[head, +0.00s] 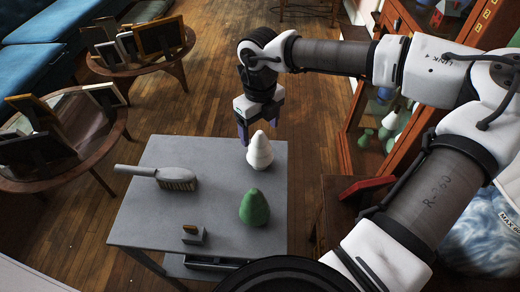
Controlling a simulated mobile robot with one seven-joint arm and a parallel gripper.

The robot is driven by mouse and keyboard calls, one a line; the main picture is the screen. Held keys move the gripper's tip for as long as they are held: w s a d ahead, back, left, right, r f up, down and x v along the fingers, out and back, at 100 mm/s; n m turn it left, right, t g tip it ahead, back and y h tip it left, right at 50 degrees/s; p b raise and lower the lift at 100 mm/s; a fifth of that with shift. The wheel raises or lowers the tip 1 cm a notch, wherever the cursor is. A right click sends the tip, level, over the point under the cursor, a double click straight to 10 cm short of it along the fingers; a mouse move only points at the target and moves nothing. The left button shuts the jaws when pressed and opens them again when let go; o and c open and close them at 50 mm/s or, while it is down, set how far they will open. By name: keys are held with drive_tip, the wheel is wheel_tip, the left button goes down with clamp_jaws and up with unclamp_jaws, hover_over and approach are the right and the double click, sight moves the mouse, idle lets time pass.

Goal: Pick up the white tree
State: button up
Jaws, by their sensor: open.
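The white tree (260,151) is a small cone-shaped figure with a rounded top. It stands upright on the grey table (150,217), near the back right corner. My gripper (243,137) points down just behind and to the left of the tree's top, with its purple-grey fingers partly in view. It is open. The tree hides part of the far finger area, and I cannot tell whether a finger touches the tree.
A green tree (254,207) stands on the table in front of the white one. A brush (160,177) lies at the left, and a small block-like object (193,234) is near the front. A glass cabinet (372,130) stands at the right. Round tables with frames (145,72) are at the left.

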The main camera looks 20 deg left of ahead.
sight(260, 140)
drive_tip(key=shift+f+p, duration=0.7)
drive_tip(key=shift+f, duration=1.95)
drive_tip(key=c, duration=1.2)
drive_tip(key=shift+c, duration=0.2)
drive_tip(key=shift+w+r, duration=0.1)
drive_tip(key=shift+r, duration=0.1)
